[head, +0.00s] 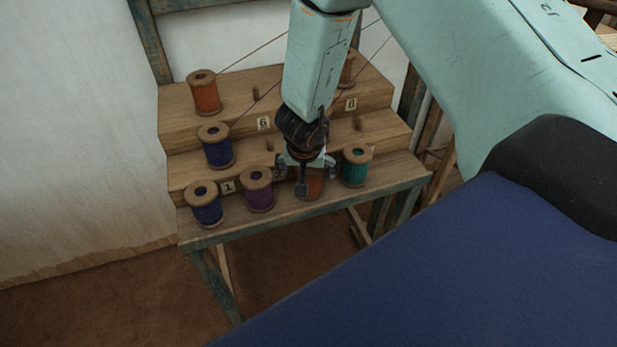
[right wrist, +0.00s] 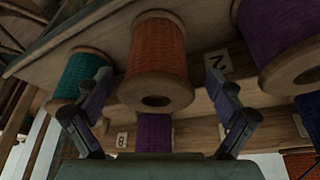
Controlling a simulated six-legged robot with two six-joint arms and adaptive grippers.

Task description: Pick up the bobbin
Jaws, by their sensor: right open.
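An orange bobbin (head: 315,184) stands on the lowest step of the wooden rack, mostly hidden behind my right gripper in the head view. My right gripper (head: 308,178) is open, pointing down at this bobbin. In the right wrist view, the orange bobbin (right wrist: 158,52) shows between the two spread fingers of the right gripper (right wrist: 160,88), with its pale wooden end and dark hole toward the camera. I see a gap between each finger and the bobbin; whether the fingertips are level with it is hard to tell. My left gripper is not in view.
A purple bobbin (head: 257,190) and a teal bobbin (head: 356,166) flank the orange one closely. Blue bobbins (head: 203,204) (head: 216,146) and another orange bobbin (head: 203,92) stand at left. The stepped rack (head: 310,215) has numbered tags.

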